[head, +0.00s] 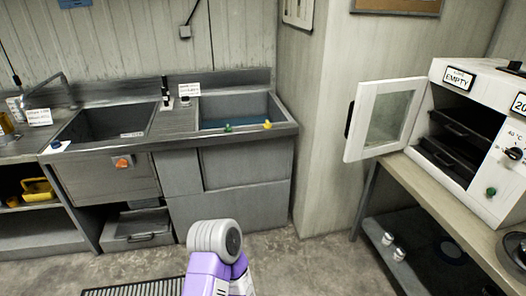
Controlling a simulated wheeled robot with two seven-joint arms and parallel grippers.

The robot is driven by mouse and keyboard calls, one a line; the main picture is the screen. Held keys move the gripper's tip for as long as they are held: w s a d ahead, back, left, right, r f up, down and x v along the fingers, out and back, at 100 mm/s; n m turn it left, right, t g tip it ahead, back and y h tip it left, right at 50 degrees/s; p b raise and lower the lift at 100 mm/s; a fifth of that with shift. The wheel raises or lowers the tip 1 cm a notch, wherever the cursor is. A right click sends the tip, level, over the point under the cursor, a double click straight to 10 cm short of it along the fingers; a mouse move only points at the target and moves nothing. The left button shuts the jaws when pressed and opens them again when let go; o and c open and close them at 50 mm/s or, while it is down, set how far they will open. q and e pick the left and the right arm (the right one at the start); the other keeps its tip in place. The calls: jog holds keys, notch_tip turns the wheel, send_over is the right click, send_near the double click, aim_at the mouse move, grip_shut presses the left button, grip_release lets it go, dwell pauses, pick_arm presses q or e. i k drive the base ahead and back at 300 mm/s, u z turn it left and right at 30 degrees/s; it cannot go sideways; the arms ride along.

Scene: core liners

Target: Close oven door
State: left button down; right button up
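The oven (470,130) is a white box on a bench at the right, with an "EMPTY" sign on its top front edge. Its door (388,118) stands wide open, swung out to the left, with a white frame, a glass pane and a dark handle on its far left edge. Dark racks or trays show inside the open cavity. Part of my purple and grey arm shows at the bottom centre, well away from the door. Neither gripper can be seen.
The wooden bench (436,196) under the oven has a lower shelf with small cans (389,239). A metal sink unit (225,170) stands along the back left wall. A floor grate (135,288) lies at the bottom left. The floor between sink and bench is clear.

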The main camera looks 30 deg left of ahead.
aim_at(360, 110)
jog(key=z, duration=0.05)
jog(key=k, duration=0.3)
jog(key=u, duration=1.1)
jog(key=i, duration=1.4)
jog(key=z, duration=0.8)
